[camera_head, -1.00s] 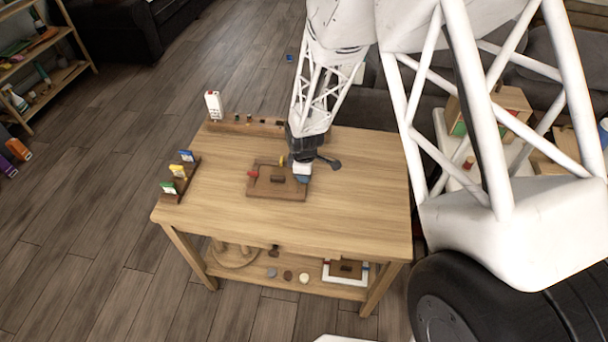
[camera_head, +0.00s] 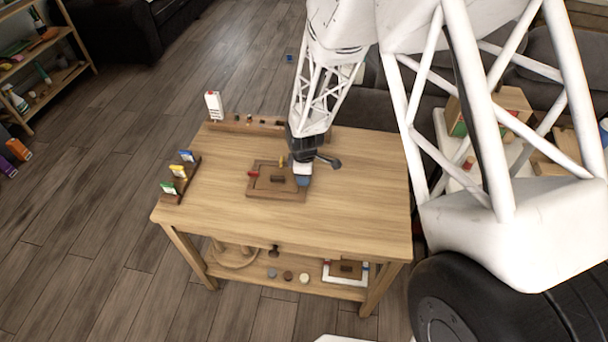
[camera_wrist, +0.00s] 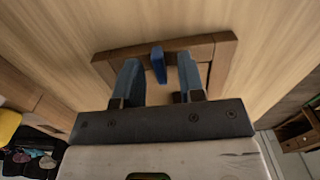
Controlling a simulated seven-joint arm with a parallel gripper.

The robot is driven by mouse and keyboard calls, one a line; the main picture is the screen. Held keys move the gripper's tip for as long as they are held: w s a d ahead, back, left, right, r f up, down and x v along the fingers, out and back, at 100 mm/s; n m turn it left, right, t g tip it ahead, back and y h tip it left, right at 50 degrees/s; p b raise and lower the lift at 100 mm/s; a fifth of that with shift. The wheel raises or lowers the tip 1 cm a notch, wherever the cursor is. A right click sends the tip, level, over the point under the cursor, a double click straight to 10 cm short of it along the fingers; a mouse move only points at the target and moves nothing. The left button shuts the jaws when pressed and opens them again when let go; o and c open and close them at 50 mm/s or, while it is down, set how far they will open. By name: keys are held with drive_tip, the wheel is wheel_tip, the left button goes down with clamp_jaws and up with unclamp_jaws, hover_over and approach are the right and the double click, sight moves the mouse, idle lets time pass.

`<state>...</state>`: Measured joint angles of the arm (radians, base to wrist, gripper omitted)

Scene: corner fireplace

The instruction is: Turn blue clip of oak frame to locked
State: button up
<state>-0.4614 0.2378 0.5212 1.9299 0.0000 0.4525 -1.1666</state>
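The oak frame (camera_head: 262,194) lies flat on the table, with a red clip (camera_head: 253,173) on its left side and a yellow clip (camera_head: 282,161) at its far side. In the wrist view the frame (camera_wrist: 222,40) shows as a brown bar with the blue clip (camera_wrist: 158,64) standing across it. My gripper (camera_head: 303,182) is over the frame's right side and hides the blue clip in the head view. In the wrist view my gripper (camera_wrist: 158,78) has its two blue fingers apart, with the clip between them and a gap on each side.
The wooden table (camera_head: 350,215) is clear in front and to the right of the frame. A rack with small cards (camera_head: 178,172) stands at the left. A wooden rail with small pegs and a white card (camera_head: 214,105) is at the back. Several items lie on the lower shelf.

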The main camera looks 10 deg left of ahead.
drive_tip(key=shift+r, duration=0.1)
drive_tip(key=shift+r, duration=3.8)
drive_tip(key=shift+r, duration=0.1)
drive_tip(key=shift+d+r, duration=0.2)
drive_tip(key=s+d+r+m+t, duration=0.1)
drive_tip(key=s+d+r+m, duration=0.3)
drive_tip(key=d+r, duration=0.5)
drive_tip(key=s+d+r+m, duration=0.5)
drive_tip(key=d+r, duration=0.3)
drive_tip(key=r, duration=0.3)
drive_tip(key=s+d+r+m, duration=0.3)
drive_tip(key=s+d, duration=0.1)
drive_tip(key=s, duration=0.3)
drive_tip(key=s+d+r+m+t, duration=0.1)
drive_tip(key=s+d+r+m, duration=0.2)
drive_tip(key=s, duration=0.4)
drive_tip(key=s+d+r+m, duration=0.3)
drive_tip(key=s+d+r, duration=0.1)
drive_tip(key=s, duration=0.3)
drive_tip(key=shift+d+r+m+t, duration=0.3)
drive_tip(key=shift+d+r+m, duration=0.1)
drive_tip(key=shift+d, duration=0.4)
